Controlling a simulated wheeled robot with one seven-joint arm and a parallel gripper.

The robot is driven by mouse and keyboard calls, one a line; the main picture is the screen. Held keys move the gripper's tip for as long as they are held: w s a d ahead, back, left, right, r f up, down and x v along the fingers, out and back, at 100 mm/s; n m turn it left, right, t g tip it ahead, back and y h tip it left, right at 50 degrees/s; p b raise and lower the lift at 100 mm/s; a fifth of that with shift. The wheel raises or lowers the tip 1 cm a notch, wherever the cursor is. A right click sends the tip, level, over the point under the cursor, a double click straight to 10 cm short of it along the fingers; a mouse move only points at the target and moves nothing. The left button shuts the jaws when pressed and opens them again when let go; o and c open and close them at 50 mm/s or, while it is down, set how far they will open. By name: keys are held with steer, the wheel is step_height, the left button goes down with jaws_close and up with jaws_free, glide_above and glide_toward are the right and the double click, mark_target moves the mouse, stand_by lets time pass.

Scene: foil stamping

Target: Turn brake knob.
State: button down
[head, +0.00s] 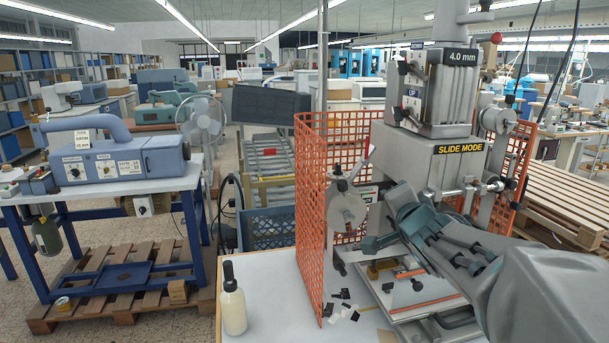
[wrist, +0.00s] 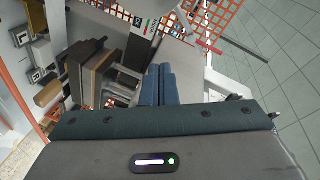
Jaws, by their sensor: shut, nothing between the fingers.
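I cannot tell for certain which part is the brake knob. A grey reel disc (head: 346,212) with a small hub and a lever above it stands on the left side of the grey stamping machine (head: 462,148), behind the orange mesh. My gripper (head: 371,245) reaches in from the right, low in front of the machine and just right of and below the disc. Its two blue-teal fingers (wrist: 160,72) lie together in the wrist view, with nothing visible between them. The wrist view shows no clear knob at the fingertips. My arm hides part of the machine's lower right.
Orange mesh guards (head: 312,215) stand left and right of the machine. A white bottle (head: 233,308) stands on the white table (head: 270,290). Dark scraps (head: 340,300) lie near the mesh. A brown block (wrist: 92,78) is left of the fingers in the wrist view.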

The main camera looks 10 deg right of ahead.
mark_target(338, 168)
steer(key=w+a+y, duration=0.1)
steer(key=w, duration=0.3)
steer(key=w+a+r+m+t+y, duration=0.1)
steer(key=w+y, duration=0.1)
steer(key=w, duration=0.1)
steer(key=w+a+r+m+t+y, duration=0.1)
steer(key=w+a, duration=0.1)
steer(key=w, duration=0.2)
steer(key=shift+w+r+y+p, duration=0.2)
steer(key=shift+w+y+p, duration=0.1)
steer(key=shift+w, duration=0.05)
steer(key=shift+w+f, duration=0.1)
steer(key=shift+w, duration=0.05)
steer(key=shift+a, duration=0.1)
